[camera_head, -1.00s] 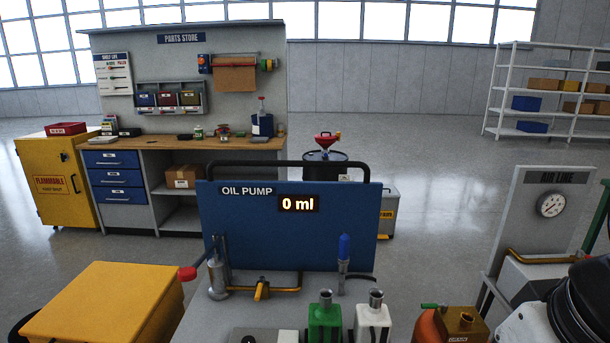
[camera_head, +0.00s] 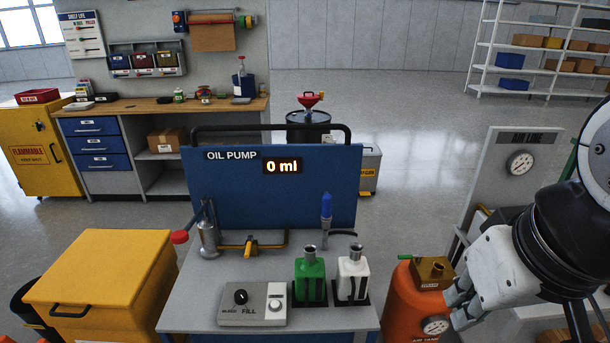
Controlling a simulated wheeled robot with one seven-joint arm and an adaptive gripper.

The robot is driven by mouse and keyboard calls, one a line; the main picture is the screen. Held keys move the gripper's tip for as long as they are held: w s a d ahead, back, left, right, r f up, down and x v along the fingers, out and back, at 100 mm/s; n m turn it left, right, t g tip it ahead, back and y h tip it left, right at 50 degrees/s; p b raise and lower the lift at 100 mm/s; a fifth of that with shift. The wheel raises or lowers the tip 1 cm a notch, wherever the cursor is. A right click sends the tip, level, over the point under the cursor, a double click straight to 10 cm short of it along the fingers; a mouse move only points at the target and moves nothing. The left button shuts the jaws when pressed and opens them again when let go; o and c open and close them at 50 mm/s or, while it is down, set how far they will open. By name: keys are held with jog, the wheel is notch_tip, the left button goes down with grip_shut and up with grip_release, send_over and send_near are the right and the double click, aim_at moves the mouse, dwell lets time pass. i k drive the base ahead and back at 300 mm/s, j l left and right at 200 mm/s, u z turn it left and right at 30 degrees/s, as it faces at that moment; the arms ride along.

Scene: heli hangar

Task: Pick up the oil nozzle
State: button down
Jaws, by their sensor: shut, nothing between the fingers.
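The oil nozzle (camera_head: 326,212) has a blue grip and stands upright at the right rear of the oil pump cart, in front of the blue panel (camera_head: 225,192) that reads 0 ml. A dark hose shows beside its base. My gripper (camera_head: 458,308) is at the lower right, beside the orange air tank, right of the cart and well apart from the nozzle. Its fingers are shut and empty.
A green bottle (camera_head: 310,282) and a white bottle (camera_head: 352,278) stand in front of the nozzle. A control box (camera_head: 252,304) and a brass valve (camera_head: 251,245) are to the left. An orange tank (camera_head: 412,305) stands between cart and gripper.

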aim_at(326, 215)
jog(key=i+j, duration=0.15)
jog(key=i, duration=0.25)
jog(key=i+j, duration=0.15)
jog(key=i, duration=0.25)
jog(key=i+j, duration=0.1)
jog(key=i, duration=0.3)
jog(key=z, duration=0.05)
